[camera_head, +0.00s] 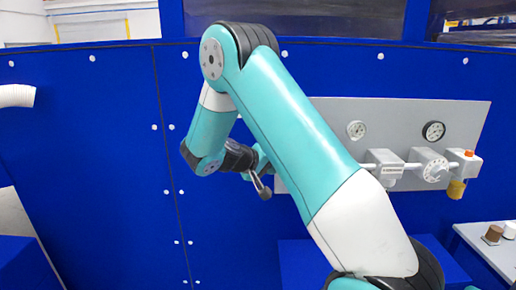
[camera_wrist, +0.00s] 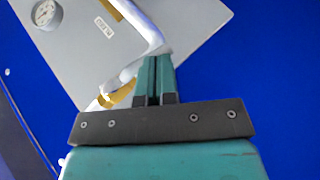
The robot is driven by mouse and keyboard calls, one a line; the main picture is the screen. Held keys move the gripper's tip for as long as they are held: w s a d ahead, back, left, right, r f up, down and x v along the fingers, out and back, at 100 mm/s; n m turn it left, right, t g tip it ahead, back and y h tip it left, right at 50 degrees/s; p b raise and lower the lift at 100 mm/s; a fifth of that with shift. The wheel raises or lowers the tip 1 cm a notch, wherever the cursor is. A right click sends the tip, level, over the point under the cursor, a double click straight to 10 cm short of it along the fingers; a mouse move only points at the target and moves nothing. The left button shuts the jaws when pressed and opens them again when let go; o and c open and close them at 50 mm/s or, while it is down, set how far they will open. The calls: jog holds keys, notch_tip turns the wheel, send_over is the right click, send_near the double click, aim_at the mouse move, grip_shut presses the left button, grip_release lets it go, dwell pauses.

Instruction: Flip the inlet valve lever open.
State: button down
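My gripper (camera_wrist: 157,58) points at the grey panel in the wrist view. Its two teal fingers are together with only a thin dark line between them, and nothing shows held. The fingertips overlap the lower end of a white pipe (camera_wrist: 141,22) in the picture; I cannot tell whether they touch it. A yellow part (camera_wrist: 122,93) with a white piece shows just left of the fingers, partly behind them; it may be the inlet valve lever, but I cannot tell its position. In the head view my arm hides most of the gripper and the panel's left side.
The grey panel (camera_head: 320,112) is mounted on a blue wall (camera_head: 90,130). It carries two round gauges (camera_head: 357,130) and a pipe line with a white regulator (camera_head: 432,166) and a yellow-bottomed unit (camera_head: 457,189). A white table (camera_head: 487,240) stands at lower right.

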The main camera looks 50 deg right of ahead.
jog(key=shift+r, duration=0.15)
jog(key=shift+a+r+p, duration=0.1)
jog(key=shift+r+p, duration=0.55)
jog(key=shift+r, duration=0.05)
jog(key=w+a+r+b, duration=0.1)
jog(key=a, duration=0.5)
jog(key=w+a+r+b, duration=0.1)
jog(key=a+r, duration=0.1)
jog(key=a, duration=0.5)
jog(key=shift+w+a+b, duration=0.25)
jog(key=shift+w+b, duration=0.1)
jog(key=shift+f, duration=0.1)
